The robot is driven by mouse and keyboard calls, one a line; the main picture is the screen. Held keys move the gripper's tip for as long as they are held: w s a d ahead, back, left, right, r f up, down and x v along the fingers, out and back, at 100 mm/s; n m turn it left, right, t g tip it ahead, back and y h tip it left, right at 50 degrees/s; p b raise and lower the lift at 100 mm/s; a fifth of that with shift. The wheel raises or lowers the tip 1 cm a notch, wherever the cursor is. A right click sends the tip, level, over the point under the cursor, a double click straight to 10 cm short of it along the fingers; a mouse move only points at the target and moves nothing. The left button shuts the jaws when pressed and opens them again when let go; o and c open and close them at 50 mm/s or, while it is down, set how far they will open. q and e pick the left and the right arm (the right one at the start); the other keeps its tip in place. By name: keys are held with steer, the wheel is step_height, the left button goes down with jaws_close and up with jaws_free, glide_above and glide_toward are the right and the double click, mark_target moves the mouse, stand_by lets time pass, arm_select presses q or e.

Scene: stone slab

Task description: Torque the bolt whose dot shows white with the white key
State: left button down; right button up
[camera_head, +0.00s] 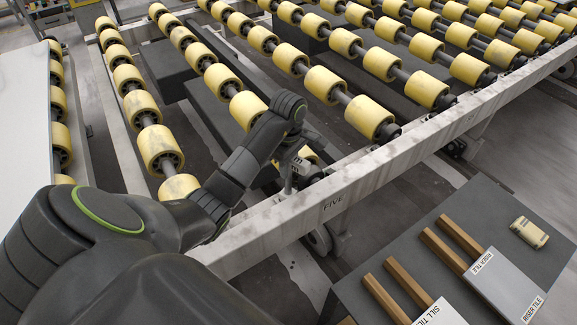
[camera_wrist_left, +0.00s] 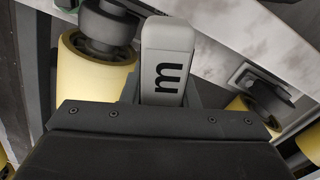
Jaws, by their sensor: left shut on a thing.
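My left gripper (camera_head: 290,172) hangs at the inner side of the pale frame rail, beside the yellow rollers. Its jaws are shut on a pale grey-white piece, which in the left wrist view is a rounded block (camera_wrist_left: 167,60) marked with a dark "m". I take this to be the white key; its working end is hidden. No bolt and no white dot can be made out in either view. My right gripper is not in view.
The pale rail (camera_head: 345,190) marked "FIVE" runs diagonally beside my gripper. Rows of yellow rollers (camera_head: 327,85) lie beyond it. A dark table (camera_head: 465,215) at the lower right bears labelled tiles (camera_head: 503,285), wooden strips (camera_head: 443,250) and a beige device (camera_head: 529,233).

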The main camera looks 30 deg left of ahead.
arm_select(q)
steer(key=m, duration=0.3)
steer(key=shift+r, duration=0.1)
steer(key=shift+r+p, duration=1.75)
